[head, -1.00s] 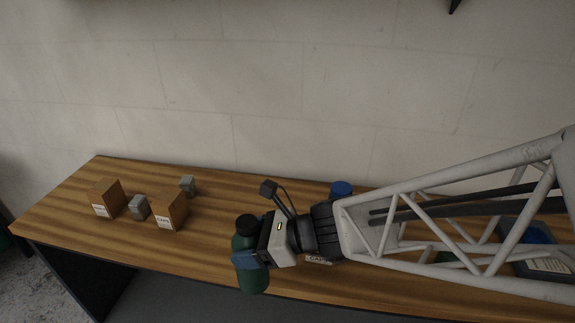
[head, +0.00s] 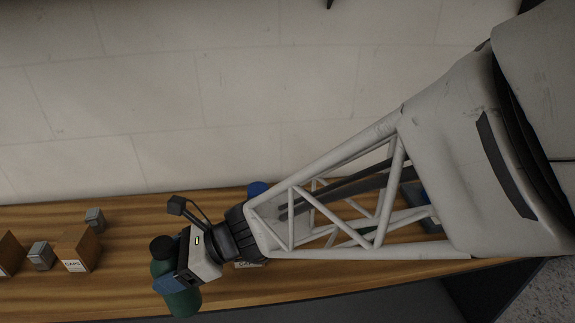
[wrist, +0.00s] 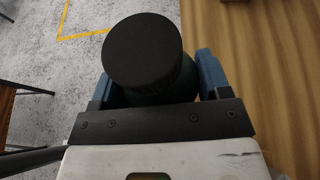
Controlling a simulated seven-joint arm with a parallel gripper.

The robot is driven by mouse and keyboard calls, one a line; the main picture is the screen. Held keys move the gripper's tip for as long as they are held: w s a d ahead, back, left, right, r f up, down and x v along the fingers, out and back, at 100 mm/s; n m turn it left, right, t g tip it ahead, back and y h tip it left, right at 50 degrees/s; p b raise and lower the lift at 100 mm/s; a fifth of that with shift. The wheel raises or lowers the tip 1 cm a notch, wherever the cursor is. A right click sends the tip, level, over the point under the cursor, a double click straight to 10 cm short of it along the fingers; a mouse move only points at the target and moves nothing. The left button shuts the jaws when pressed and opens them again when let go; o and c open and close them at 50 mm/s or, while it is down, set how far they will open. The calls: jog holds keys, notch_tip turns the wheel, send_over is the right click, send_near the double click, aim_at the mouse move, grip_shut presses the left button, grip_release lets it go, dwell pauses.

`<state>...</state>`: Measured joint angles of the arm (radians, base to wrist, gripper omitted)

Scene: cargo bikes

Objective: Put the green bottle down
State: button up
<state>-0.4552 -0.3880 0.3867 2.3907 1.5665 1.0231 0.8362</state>
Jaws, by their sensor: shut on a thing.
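The green bottle (head: 181,299) has a black cap and stands roughly upright in my gripper (head: 172,283), near the front edge of the wooden table (head: 330,283). In the wrist view, the black cap of the bottle (wrist: 143,50) faces the camera, and the blue fingers of my gripper (wrist: 155,88) sit on both sides of it. The gripper is shut on the bottle. The wrist view shows the bottle at the table's edge, with floor to its left. I cannot tell whether its base touches anything.
A cardboard box (head: 78,250) with a label, a grey block (head: 41,256) and another grey block (head: 95,220) stand left on the table. A second box (head: 8,254) is cut off at the picture's edge. A blue-topped object (head: 257,189) stands behind my arm.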

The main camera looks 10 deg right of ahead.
aim_at(163, 241)
notch_tip(163, 241, up, 10)
jog(key=shift+w+d+r, duration=0.15)
jog(key=shift+w+r, duration=0.05)
jog(key=shift+w, duration=0.1)
jog(key=w+d+m+t+h, duration=0.2)
jog(key=w+d+m+t, duration=0.55)
jog(key=w+d, duration=1.45)
jog(key=w+d+m+t+h, duration=0.2)
jog(key=w+d, duration=0.2)
jog(key=d, duration=1)
jog(key=w+d+m+t+h, duration=0.2)
jog(key=w+d+m+t, duration=0.1)
jog(key=d, duration=1.2)
jog(key=shift+w+a+f, duration=0.1)
jog(key=shift+f, duration=2.55)
